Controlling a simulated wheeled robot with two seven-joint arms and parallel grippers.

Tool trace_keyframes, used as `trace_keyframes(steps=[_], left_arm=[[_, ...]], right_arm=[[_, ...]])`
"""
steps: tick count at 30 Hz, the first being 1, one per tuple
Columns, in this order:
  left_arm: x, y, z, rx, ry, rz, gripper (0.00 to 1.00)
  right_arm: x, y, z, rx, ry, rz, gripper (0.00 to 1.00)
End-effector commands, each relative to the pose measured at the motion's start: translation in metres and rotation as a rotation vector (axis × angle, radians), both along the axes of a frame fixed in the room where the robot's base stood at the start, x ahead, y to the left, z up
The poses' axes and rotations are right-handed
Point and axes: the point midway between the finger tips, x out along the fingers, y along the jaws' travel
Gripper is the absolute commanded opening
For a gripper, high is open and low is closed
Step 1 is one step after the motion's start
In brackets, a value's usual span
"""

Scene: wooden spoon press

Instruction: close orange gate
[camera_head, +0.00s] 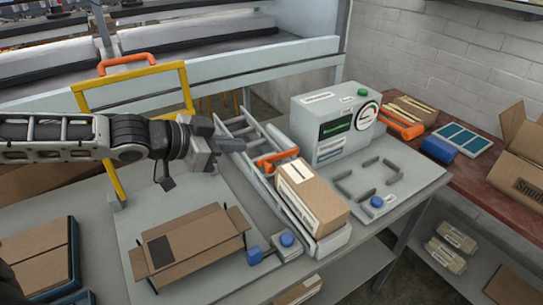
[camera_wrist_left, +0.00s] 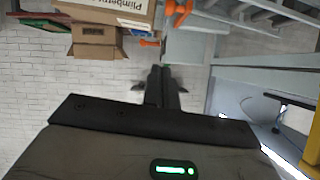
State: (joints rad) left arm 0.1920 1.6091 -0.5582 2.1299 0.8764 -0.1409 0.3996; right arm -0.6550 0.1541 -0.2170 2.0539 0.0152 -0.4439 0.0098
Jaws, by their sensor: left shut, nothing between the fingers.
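An orange bar (camera_head: 277,158), which looks like the gate, lies across the roller track (camera_head: 240,125) just behind a brown taped carton (camera_head: 312,194). Whether it is fully across cannot be told. My left gripper (camera_head: 236,145) is shut and empty, in front of the yellow frame, with its tips pointing right, to the left of the orange bar and apart from it in the picture. In the left wrist view my shut fingers (camera_wrist_left: 161,88) point away toward the wall. Orange parts (camera_wrist_left: 178,12) show there near the carton (camera_wrist_left: 112,12). My right gripper is not in view.
A yellow frame with an orange handle (camera_head: 127,62) stands behind my left arm. An open carton (camera_head: 190,245) lies on the bench. A grey-green machine (camera_head: 335,125) stands right of the track, with an orange lever (camera_head: 401,124) beside it. Blue buttons (camera_head: 287,240) sit at the front.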

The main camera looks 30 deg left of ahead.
Motion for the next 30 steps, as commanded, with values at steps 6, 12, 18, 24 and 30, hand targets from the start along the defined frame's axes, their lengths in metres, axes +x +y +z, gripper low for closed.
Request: trace_keyframes(steps=[6, 12, 18, 24, 30], left_arm=[[0.014, -0.006, -0.003, -0.008, -0.003, 0.007, 0.00], [0.039, -0.021, -0.017, -0.008, -0.004, 0.001, 0.00], [0.070, -0.038, -0.036, -0.004, -0.002, 0.001, 0.00], [0.076, -0.036, -0.065, 0.004, 0.004, 0.001, 0.00], [0.074, -0.033, -0.080, 0.002, 0.001, 0.001, 0.00]], right_arm=[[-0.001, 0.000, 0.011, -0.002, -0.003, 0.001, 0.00], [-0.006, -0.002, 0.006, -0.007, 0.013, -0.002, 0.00], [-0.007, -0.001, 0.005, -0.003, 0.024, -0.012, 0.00], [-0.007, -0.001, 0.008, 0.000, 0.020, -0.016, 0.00], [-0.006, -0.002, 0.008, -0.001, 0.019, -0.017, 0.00]])
